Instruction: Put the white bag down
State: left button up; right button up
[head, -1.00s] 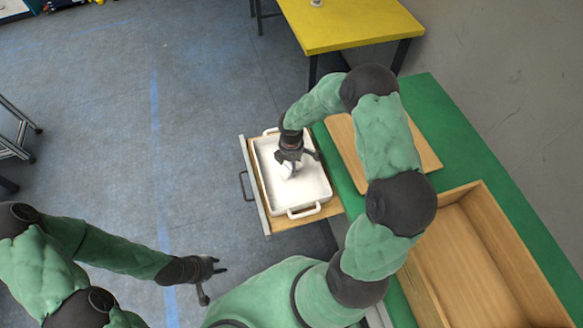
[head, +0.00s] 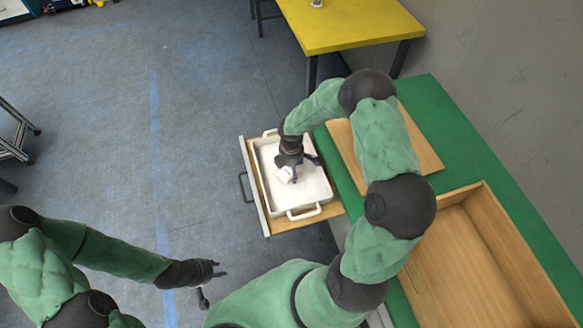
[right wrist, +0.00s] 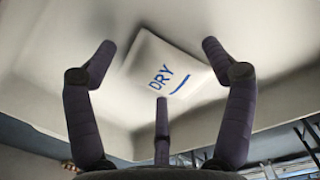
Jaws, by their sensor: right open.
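The white bag (right wrist: 165,68) has blue "DRY" lettering in the right wrist view. It rests in the white tray (right wrist: 265,40), apart from the fingers that show around it. In the head view the bag (head: 285,175) lies in the white tray (head: 318,190), which sits in a pulled-out drawer. My right gripper (head: 289,170) is over the tray, and its spread fingers show in the right wrist view (right wrist: 157,75). My left gripper (head: 217,278) hangs over the floor at lower left, apparently empty, with fingers spread.
The green worktop (head: 440,125) at right carries a wooden board (head: 425,150) and an open wooden box (head: 480,250). A yellow table (head: 350,22) stands at the back. The floor left of the drawer is clear.

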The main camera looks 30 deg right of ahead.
notch_tip(320, 180, up, 12)
jog(key=p, duration=0.5)
jog(key=shift+r, duration=0.15)
